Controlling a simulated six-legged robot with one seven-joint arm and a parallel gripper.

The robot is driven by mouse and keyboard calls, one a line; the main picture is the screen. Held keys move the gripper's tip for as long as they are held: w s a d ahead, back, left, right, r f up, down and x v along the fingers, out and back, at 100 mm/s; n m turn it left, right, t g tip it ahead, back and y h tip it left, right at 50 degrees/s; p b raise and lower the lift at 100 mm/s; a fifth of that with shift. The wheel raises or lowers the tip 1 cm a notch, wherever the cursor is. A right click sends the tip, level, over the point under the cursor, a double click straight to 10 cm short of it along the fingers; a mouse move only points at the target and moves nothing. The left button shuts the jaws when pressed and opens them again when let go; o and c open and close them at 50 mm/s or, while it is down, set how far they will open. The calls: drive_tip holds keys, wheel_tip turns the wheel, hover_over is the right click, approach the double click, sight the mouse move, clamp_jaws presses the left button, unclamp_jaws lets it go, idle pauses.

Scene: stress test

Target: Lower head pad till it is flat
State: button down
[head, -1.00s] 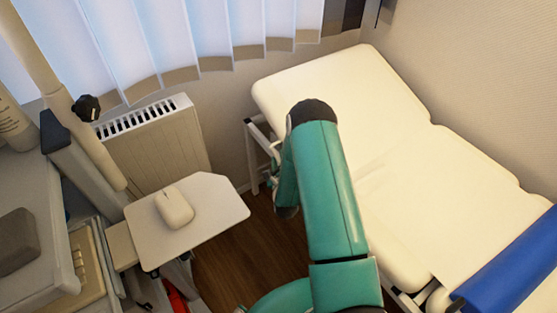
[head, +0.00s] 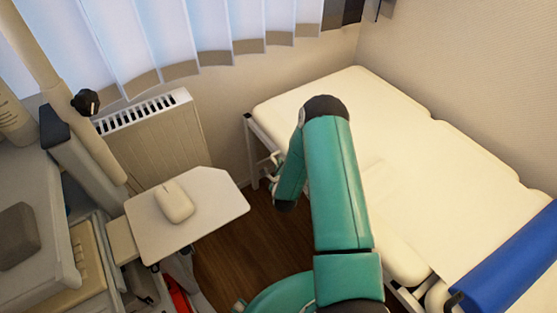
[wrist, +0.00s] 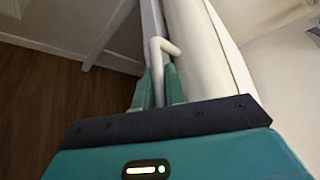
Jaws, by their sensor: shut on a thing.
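The cream head pad (head: 375,100) of the couch lies at the window end. It looks about level with the pad beside it, and a seam (head: 432,119) parts the two. In the wrist view my gripper (wrist: 160,78) is shut on a bent white metal handle (wrist: 157,58), with one green finger on each side of it. The handle is at the side of the couch, beside a pale pad edge (wrist: 195,50). In the head view my green arm hides part of the couch's near side and most of the gripper.
A blue roll (head: 510,262) lies across the couch at right. A small side table (head: 215,200) with a white mouse (head: 175,201) stands left of my arm. A radiator (head: 155,140) is under the window blinds. Bare wooden floor (head: 250,235) shows between table and couch.

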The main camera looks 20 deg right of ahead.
drive_tip(key=shift+s+f, duration=0.15)
drive_tip(key=shift+f, duration=0.1)
drive_tip(key=c, duration=1.5)
unclamp_jaws()
drive_tip(key=shift+f, duration=0.1)
drive_tip(key=shift+o, duration=0.2)
drive_tip(key=shift+s+a+r, duration=0.1)
drive_tip(key=shift+s+r, duration=0.25)
drive_tip(key=shift+s, duration=0.05)
drive_tip(key=v, duration=1.2)
drive_tip(key=shift+s+a+r, duration=0.15)
drive_tip(key=shift+s+a, duration=0.05)
drive_tip(key=shift+s, duration=0.15)
drive_tip(key=shift+w, duration=0.1)
